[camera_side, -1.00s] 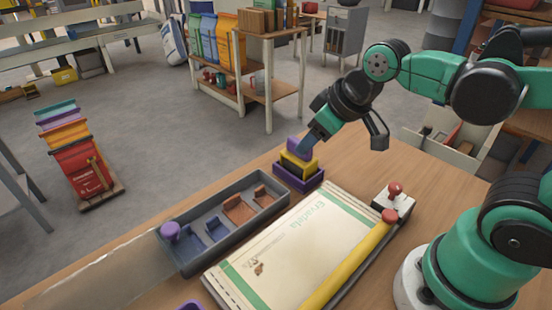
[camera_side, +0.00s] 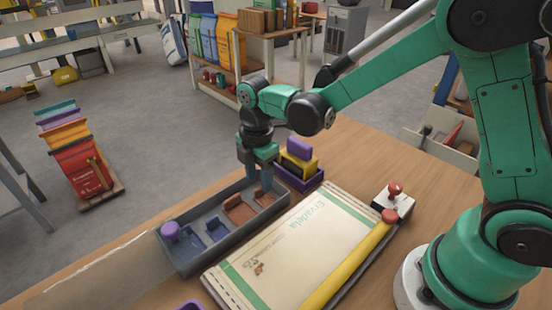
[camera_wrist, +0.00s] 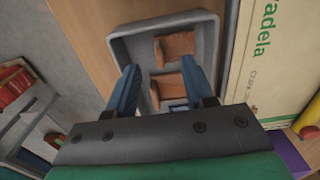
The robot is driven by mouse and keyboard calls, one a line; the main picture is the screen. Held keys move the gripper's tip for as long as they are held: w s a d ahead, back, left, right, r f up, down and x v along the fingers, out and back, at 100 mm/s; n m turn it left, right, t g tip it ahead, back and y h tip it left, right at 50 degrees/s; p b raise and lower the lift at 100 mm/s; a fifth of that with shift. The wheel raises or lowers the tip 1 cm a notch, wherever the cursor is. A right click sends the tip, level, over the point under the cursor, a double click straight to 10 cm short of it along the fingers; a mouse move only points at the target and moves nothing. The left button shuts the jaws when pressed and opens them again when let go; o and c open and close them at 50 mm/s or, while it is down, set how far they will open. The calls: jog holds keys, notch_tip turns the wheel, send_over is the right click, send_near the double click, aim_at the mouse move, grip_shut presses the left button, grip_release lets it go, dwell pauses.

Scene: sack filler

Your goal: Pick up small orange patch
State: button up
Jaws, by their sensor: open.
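The small orange patch (camera_side: 266,199) stands in the far right end of the grey tray (camera_side: 185,270), partly hidden behind my fingers in the side view. In the wrist view it shows as the upper orange piece (camera_wrist: 175,47), just beyond my fingertips. A larger orange patch (camera_side: 240,213) is beside it in the tray; it also shows in the wrist view (camera_wrist: 168,92), between my fingers. My gripper (camera_side: 258,190), with blue fingers, points down over the far end of the tray. It is open and empty (camera_wrist: 159,70).
Blue patches (camera_side: 215,229) and a purple knob (camera_side: 171,230) are at the tray's left end. A purple bin (camera_side: 302,180) with yellow and purple pieces stands close right of my gripper. A flat printed sack (camera_side: 290,250) and yellow bar (camera_side: 345,265) lie in front.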

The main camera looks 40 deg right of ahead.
aim_at(266, 197)
jog(key=shift+f, duration=1.4)
grip_shut()
dwell(0.4)
